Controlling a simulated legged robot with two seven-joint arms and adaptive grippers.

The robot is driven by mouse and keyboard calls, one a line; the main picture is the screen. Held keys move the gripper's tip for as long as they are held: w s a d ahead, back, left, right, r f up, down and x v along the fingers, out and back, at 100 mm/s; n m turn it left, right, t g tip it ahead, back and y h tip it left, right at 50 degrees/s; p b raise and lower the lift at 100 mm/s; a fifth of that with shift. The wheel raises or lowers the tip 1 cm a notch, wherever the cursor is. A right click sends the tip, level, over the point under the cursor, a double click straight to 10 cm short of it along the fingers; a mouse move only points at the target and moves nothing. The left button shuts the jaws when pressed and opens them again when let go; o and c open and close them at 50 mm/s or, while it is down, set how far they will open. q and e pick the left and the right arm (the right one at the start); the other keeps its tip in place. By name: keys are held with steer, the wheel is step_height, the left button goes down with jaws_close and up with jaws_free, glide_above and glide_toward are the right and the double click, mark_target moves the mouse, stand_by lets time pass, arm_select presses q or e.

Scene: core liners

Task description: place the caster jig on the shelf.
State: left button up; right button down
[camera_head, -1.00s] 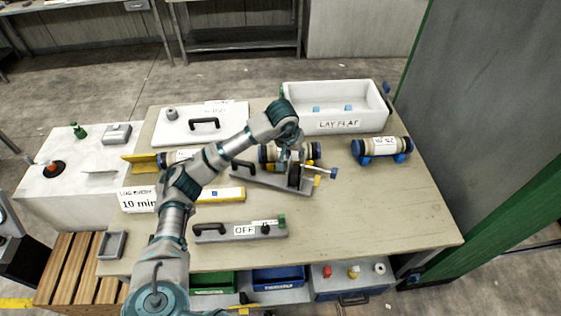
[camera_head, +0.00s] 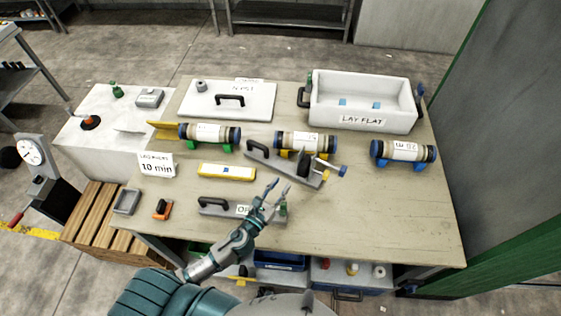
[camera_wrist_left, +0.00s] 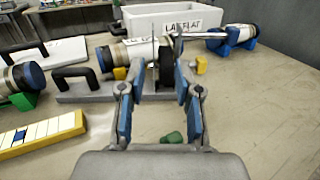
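The caster jig (camera_head: 262,162) appears to be the grey plate with a black arch handle at its left end and clamp parts with blue and yellow ends at its right. It lies slanted on the table, just in front of the middle striped cylinder. In the left wrist view the jig (camera_wrist_left: 95,92) lies beyond the fingers, with a dark wheel near its right end. My left gripper (camera_head: 279,189) is open and empty, above the OFF-labelled plate and in front of the jig. In the left wrist view my left gripper (camera_wrist_left: 157,78) has its fingers apart. My right gripper is not in view.
A white LAY FLAT tray (camera_head: 362,122) is at the back. A yellow bar (camera_head: 226,172) and OFF plate (camera_head: 215,207) lie nearby. A low shelf with blue bin (camera_head: 280,262) is under the front edge. Right-front table is clear.

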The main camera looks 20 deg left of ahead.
arm_select(q)
steer(key=n+y+p, duration=0.1)
glide_toward(302, 153)
steer(key=w, duration=0.6)
steer(key=w+d, duration=0.1)
steer(key=w, duration=0.2)
steer(key=shift+w+d+r, duration=0.1)
steer(key=shift+w+d, duration=0.3)
steer(key=shift+s, duration=0.1)
jaws_close()
steer(key=shift+a, duration=0.1)
steer(key=shift+r, duration=0.15)
